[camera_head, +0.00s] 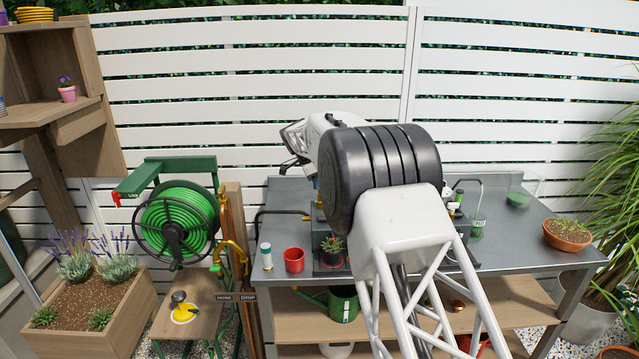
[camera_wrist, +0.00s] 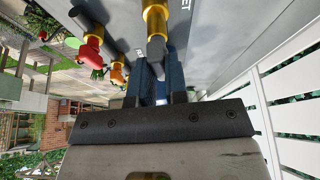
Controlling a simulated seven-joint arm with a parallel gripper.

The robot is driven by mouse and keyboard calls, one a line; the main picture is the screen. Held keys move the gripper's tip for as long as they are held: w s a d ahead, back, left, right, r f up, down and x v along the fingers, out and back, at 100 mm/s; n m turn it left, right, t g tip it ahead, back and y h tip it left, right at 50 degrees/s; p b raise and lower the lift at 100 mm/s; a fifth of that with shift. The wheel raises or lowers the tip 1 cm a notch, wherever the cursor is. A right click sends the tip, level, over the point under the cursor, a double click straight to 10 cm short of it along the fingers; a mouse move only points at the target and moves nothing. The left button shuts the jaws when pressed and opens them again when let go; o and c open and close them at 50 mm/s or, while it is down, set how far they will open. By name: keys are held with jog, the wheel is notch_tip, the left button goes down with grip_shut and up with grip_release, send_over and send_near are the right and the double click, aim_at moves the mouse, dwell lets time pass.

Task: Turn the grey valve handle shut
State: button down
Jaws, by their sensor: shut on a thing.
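The grey valve handle (camera_wrist: 157,47) is on a brass-yellow valve body (camera_wrist: 155,12) at the top centre of the wrist view. My gripper (camera_wrist: 157,78) has its two blue fingers shut on the handle, one on each side. The fingers partly cover the handle's near end, so its exact angle is hard to tell. In the head view the handle and my fingertips are hidden behind my own arm.
A red handle (camera_wrist: 91,53) and an orange handle (camera_wrist: 117,72) sit on pipes left of the grip. In the head view, a red cup (camera_head: 294,260) and a small potted plant (camera_head: 332,248) stand on the grey bench (camera_head: 520,248). A green hose reel (camera_head: 178,222) is at left.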

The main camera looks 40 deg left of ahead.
jog(key=shift+m, duration=0.5)
jog(key=c, duration=1.1)
grip_release()
jog(key=shift+c, duration=0.2)
jog(key=v, duration=0.7)
jog(key=shift+a+r, duration=0.15)
jog(key=shift+r, duration=0.2)
